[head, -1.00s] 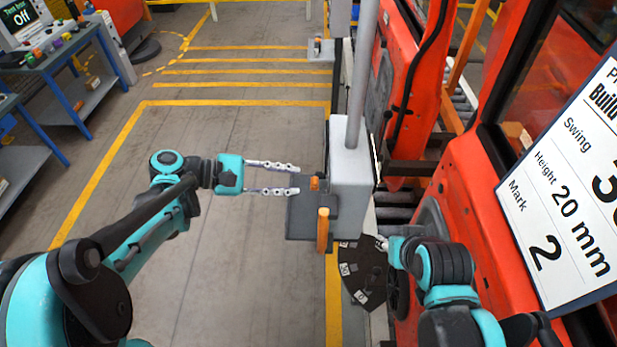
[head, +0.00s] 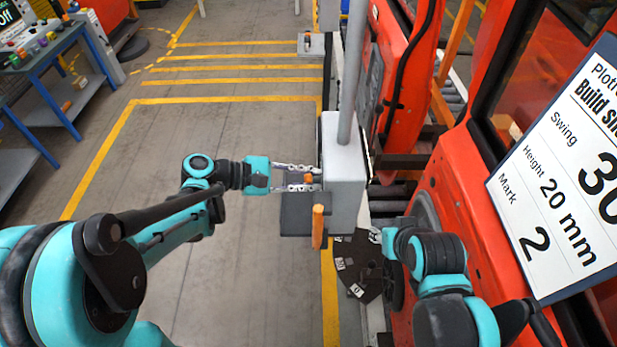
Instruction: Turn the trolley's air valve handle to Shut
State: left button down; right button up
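A grey box (head: 345,176) on a post carries a dark plate (head: 296,214). A small orange piece (head: 309,178) sits at the plate's upper edge, and a longer upright orange handle (head: 318,227) stands at its front. I cannot read any Shut marking, nor tell which orange part is the valve handle. My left gripper (head: 312,179) is open, its two fingers apart, with the tips on either side of the small orange piece; contact is unclear. My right gripper (head: 382,240) is beside a dark marked dial (head: 357,266); its fingers are mostly hidden.
Orange-red door bodies (head: 455,190) fill the right side. A tilted white sign (head: 565,180) reads Swing, Height 20 mm and Mark 2. A blue-framed bench (head: 60,65) stands at upper left. The grey floor with yellow lines is clear left of the box.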

pick_arm(q)
jog(key=f+m+b, duration=0.1)
jog(key=b, duration=0.1)
jog(key=shift+s+t+b, duration=0.3)
jog(key=shift+s+t, duration=0.05)
jog(key=shift+t, duration=0.05)
jog(key=shift+s+f+m+t+h+b, duration=0.2)
jog(key=shift+f+m+t+h+b, duration=0.25)
jog(key=shift+m+b, duration=1.05)
jog(key=shift+s+f+m+t+h+b, duration=0.25)
jog(key=shift+f+m+t+h+b, duration=0.25)
jog(key=shift+m+b, duration=1.05)
jog(key=shift+s+f+m+t+h+b, duration=0.2)
jog(key=shift+f+m+t+h+b, duration=0.25)
jog(key=shift+m+b, duration=1.05)
jog(key=shift+n+b, duration=0.45)
jog(key=c, duration=1.7)
grip_release()
jog(key=shift+r, duration=0.1)
jog(key=v, duration=1.2)
